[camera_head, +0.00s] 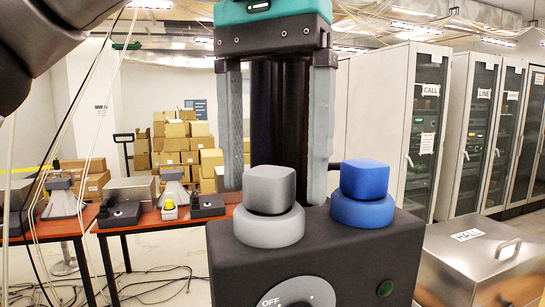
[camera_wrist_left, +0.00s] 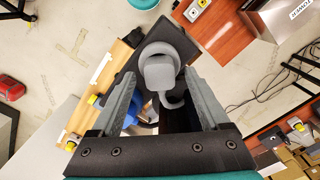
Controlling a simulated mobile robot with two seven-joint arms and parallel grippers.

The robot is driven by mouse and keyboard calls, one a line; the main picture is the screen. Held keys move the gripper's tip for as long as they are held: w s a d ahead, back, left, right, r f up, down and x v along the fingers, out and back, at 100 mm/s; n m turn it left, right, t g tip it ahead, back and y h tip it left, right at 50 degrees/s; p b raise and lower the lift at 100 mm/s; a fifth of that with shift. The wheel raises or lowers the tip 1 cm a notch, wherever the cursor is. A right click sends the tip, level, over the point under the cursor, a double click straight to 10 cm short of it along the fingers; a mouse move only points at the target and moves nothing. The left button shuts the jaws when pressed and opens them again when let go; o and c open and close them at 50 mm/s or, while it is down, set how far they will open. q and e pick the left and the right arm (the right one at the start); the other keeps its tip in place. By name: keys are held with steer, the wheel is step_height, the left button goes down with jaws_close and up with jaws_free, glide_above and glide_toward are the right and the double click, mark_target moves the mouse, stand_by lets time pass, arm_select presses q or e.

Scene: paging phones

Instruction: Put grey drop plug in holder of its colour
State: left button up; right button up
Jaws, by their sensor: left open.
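A grey plug (camera_head: 269,188) with a rounded square head stands upright on a wide grey round base (camera_head: 268,227) on top of a dark box (camera_head: 325,245). I cannot tell whether this base is a holder or part of the plug. A similar blue plug (camera_head: 365,178) stands on a blue base (camera_head: 362,209) to its right. My left gripper (camera_head: 276,190) points down with its fingers apart, beyond the plugs in the head view. In the left wrist view, the grey plug (camera_wrist_left: 159,74) shows between the spread fingers, untouched as far as I can see. The blue part (camera_wrist_left: 139,113) is partly hidden.
The box front has a dial (camera_head: 298,293) marked OFF and a green button (camera_head: 385,288). A metal case (camera_head: 480,262) marked HALL stands at right. A red-brown table (camera_head: 160,217) with small devices stands at left. Tall cabinets (camera_head: 395,110) and stacked cartons (camera_head: 185,140) are behind.

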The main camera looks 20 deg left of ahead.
mark_target(272, 168)
arm_select(q)
steer(key=shift+r+p, duration=0.3)
steer(key=shift+r, duration=3.45)
